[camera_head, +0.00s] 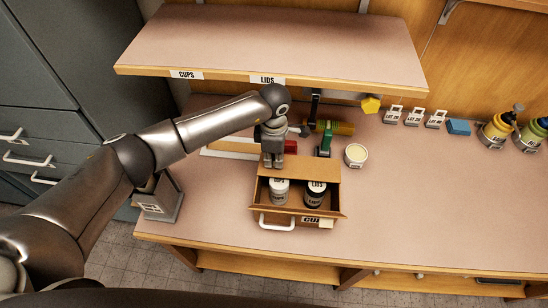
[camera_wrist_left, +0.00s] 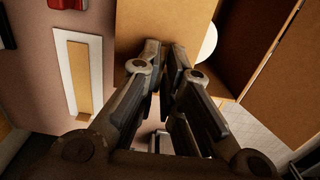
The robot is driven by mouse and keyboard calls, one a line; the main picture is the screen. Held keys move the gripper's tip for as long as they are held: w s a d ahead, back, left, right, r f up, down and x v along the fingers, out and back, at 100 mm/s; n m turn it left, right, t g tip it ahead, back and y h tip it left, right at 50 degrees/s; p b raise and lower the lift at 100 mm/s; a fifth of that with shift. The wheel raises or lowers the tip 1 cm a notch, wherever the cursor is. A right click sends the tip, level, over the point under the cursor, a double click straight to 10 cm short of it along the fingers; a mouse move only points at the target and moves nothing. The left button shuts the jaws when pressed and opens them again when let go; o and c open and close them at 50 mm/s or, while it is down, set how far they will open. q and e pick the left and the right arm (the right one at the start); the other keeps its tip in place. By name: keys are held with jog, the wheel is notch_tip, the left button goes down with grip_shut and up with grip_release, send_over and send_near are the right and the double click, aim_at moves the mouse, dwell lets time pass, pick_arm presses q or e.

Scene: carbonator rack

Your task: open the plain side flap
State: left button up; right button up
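A brown box (camera_head: 262,190) stands on the counter with its top open. A white-handled front panel (camera_head: 277,222) and a front part with a partly legible label "CUP" (camera_head: 315,221) show at its front. I cannot tell which panel is the plain side flap. My left gripper (camera_head: 273,162) points down at the box's back left. In the left wrist view its fingertips (camera_wrist_left: 163,52) are close together in front of a plain brown panel (camera_wrist_left: 150,18); no thing shows clearly between them. Contact with the panel cannot be told. My right gripper is not in view.
Two jars, one grey-white (camera_head: 279,192) and one dark (camera_head: 315,195), stand in the box. A cream tub (camera_head: 355,155) and a green item (camera_head: 324,142) stand behind it. A shelf (camera_head: 280,45) overhangs the back.

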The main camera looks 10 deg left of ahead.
pick_arm(q)
jog(key=o, duration=0.4)
notch_tip(320, 180, up, 12)
dwell(0.5)
